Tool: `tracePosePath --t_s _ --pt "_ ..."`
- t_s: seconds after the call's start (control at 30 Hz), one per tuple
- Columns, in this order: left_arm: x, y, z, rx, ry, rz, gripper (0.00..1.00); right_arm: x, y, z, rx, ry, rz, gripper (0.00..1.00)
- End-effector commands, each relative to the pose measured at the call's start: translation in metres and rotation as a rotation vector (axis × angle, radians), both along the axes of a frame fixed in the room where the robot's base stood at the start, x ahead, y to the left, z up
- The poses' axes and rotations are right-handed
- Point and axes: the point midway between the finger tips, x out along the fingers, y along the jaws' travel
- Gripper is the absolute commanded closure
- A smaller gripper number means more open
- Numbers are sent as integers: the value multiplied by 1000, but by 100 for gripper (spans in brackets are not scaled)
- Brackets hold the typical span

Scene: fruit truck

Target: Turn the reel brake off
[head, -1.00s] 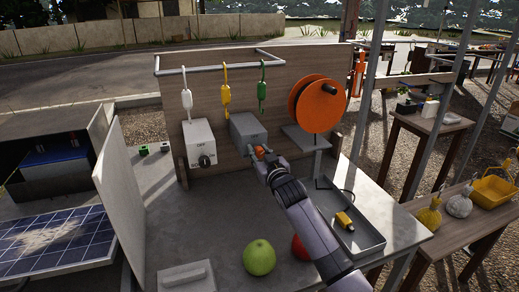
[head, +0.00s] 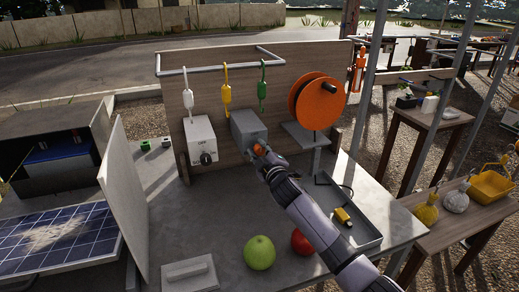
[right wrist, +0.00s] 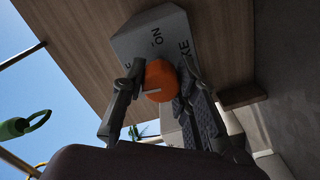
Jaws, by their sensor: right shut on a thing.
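The reel brake is a grey box (head: 249,125) mounted in front of the wooden back panel, with an orange knob (head: 258,150) on its front. In the right wrist view the knob (right wrist: 160,80) carries a pale marker line, and the box face (right wrist: 150,35) shows "ON" and part of the word "BRAKE". My right gripper (head: 264,158) is shut on the knob, with one finger on each side of it. The orange reel (head: 320,104) stands to the right of the box. My left gripper is not in view.
White, yellow and green tags hang from the rail above. A green apple (head: 259,253), a red apple (head: 301,241) and a tray with a yellow item (head: 343,214) are on the table.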

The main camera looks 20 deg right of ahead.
Motion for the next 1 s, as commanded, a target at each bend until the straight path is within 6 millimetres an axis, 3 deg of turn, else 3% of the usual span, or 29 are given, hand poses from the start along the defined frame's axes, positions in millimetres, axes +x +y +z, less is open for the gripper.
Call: tracePosePath --t_s 0.33,0.8,0.83,1.0 --pt "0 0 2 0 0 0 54 0 0 -1 -109 -2 0 100" --pt "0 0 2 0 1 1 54 0 0 -1 -119 -3 1 100" --pt "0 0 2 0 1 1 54 0 0 -1 -119 -3 1 72" --pt "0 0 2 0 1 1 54 0 0 -1 -118 -3 1 60"
